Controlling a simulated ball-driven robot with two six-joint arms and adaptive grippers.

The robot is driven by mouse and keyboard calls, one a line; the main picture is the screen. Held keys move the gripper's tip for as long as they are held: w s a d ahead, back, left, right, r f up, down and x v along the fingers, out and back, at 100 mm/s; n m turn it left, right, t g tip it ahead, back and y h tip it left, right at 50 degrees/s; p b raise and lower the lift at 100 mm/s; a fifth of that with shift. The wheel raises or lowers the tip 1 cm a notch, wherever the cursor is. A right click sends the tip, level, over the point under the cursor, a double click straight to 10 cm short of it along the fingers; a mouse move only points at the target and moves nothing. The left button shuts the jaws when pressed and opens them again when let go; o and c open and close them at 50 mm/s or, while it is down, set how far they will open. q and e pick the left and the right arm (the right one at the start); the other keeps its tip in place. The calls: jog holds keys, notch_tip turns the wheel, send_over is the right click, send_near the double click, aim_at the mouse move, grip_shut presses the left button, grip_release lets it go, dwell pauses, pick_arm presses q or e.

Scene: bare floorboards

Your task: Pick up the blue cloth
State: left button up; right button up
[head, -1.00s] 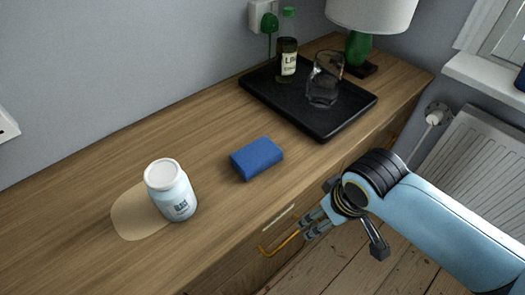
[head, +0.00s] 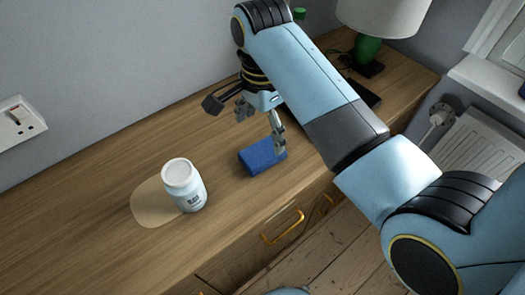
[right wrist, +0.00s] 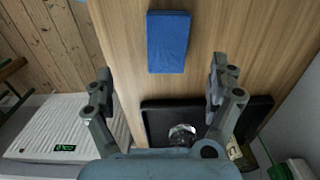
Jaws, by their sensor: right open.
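The blue cloth (head: 256,160) is a folded rectangular block lying flat on the wooden cabinet top. My right gripper (head: 261,130) is open and empty above it. One finger covers part of the cloth's right side in the head view; I cannot tell whether it touches. In the right wrist view the cloth (right wrist: 168,42) lies beyond the fingertips, between the lines of the two spread fingers of the gripper (right wrist: 162,74). My left gripper is not in view.
A white jar (head: 184,190) stands left of the cloth, beside a pale round patch (head: 148,207). My right arm hides most of the black tray, which shows in the right wrist view (right wrist: 154,121) with a glass (right wrist: 183,134). A lamp (head: 368,50) stands at the back right.

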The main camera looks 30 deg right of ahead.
aim_at(260, 153)
jog(key=shift+w+a+f, duration=0.15)
jog(key=shift+w+f, duration=0.1)
jog(key=shift+f, duration=0.1)
notch_tip(260, 153, down, 4)
jog(key=shift+r+m, duration=0.1)
jog(key=shift+m, duration=0.2)
jog(key=f, duration=0.6)
jog(key=shift+w+d+b, duration=0.3)
jog(key=shift+w, duration=0.1)
jog(key=c, duration=1.2)
jog(key=shift+r, duration=0.15)
